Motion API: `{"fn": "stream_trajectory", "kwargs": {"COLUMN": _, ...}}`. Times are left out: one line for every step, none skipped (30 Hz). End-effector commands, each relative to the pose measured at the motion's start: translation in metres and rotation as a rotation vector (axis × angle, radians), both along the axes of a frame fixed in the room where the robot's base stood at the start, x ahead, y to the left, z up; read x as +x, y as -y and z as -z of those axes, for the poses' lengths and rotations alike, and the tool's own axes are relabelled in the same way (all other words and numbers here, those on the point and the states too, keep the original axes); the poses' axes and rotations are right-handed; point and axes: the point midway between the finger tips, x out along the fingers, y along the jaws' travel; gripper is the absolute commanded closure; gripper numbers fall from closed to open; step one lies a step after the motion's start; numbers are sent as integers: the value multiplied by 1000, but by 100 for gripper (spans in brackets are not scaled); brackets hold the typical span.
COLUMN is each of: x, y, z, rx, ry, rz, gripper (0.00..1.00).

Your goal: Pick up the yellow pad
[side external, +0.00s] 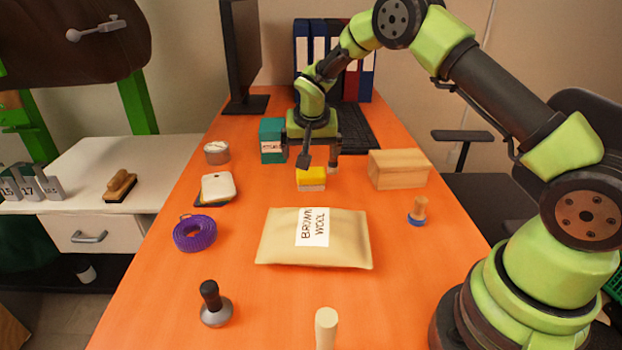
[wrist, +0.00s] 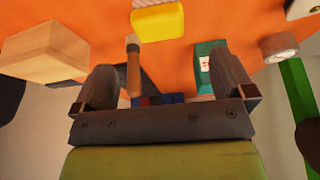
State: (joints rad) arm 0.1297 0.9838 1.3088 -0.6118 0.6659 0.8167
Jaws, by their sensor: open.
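The yellow pad (side external: 311,179) is a small block with a yellow top and a pale printed side. It lies on the orange table towards the back middle. In the wrist view the yellow pad (wrist: 158,22) shows at the top, beyond and between the fingertips. My gripper (side external: 319,161) is open, with its jaws pointing down just above and behind the pad. One finger overlaps the pad's back edge in the side view, so contact there is hard to tell. In the wrist view my gripper (wrist: 167,80) has no pad between its fingers.
A slim wooden-handled item (wrist: 132,65) shows near the left finger. A teal box (side external: 271,140) stands left of my gripper, and a wooden block (side external: 398,169) stands right. A brown wool packet (side external: 345,250) lies in front. A keyboard (side external: 358,130) and binders (side external: 318,42) are behind.

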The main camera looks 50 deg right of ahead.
Motion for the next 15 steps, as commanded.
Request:
{"fn": "stream_trajectory", "kwargs": {"x": 2, "y": 2, "z": 9, "rx": 0, "ry": -3, "rz": 1, "gripper": 0}}
{"fn": "stream_trajectory", "kwargs": {"x": 3, "y": 4, "z": 13, "rx": 0, "ry": -3, "rz": 1, "gripper": 0}}
{"fn": "stream_trajectory", "kwargs": {"x": 4, "y": 5, "z": 19, "rx": 1, "ry": -3, "rz": 1, "gripper": 0}}
{"fn": "stream_trajectory", "kwargs": {"x": 6, "y": 6, "z": 22, "rx": 1, "ry": -2, "rz": 0, "gripper": 0}}
{"fn": "stream_trajectory", "kwargs": {"x": 7, "y": 7, "z": 26, "rx": 1, "ry": -4, "rz": 0, "gripper": 0}}
{"fn": "stream_trajectory", "kwargs": {"x": 8, "y": 8, "z": 29, "rx": 1, "ry": -2, "rz": 0, "gripper": 0}}
{"fn": "stream_trajectory", "kwargs": {"x": 9, "y": 9, "z": 32, "rx": 0, "ry": -2, "rz": -1, "gripper": 0}}
{"fn": "stream_trajectory", "kwargs": {"x": 9, "y": 10, "z": 34, "rx": 0, "ry": -2, "rz": -1, "gripper": 0}}
{"fn": "stream_trajectory", "kwargs": {"x": 10, "y": 10, "z": 35, "rx": 0, "ry": -1, "rz": -1, "gripper": 0}}
{"fn": "stream_trajectory", "kwargs": {"x": 10, "y": 11, "z": 37, "rx": 0, "ry": -1, "rz": -1, "gripper": 0}}
{"fn": "stream_trajectory", "kwargs": {"x": 11, "y": 12, "z": 39, "rx": 0, "ry": -1, "rz": -1, "gripper": 0}}
{"fn": "stream_trajectory", "kwargs": {"x": 12, "y": 13, "z": 43, "rx": 0, "ry": -2, "rz": -1, "gripper": 0}}
{"fn": "stream_trajectory", "kwargs": {"x": 13, "y": 15, "z": 47, "rx": 0, "ry": -2, "rz": -1, "gripper": 0}}
{"fn": "stream_trajectory", "kwargs": {"x": 14, "y": 16, "z": 52, "rx": 1, "ry": -4, "rz": 0, "gripper": 0}}
{"fn": "stream_trajectory", "kwargs": {"x": 15, "y": 19, "z": 57, "rx": 0, "ry": -2, "rz": -1, "gripper": 0}}
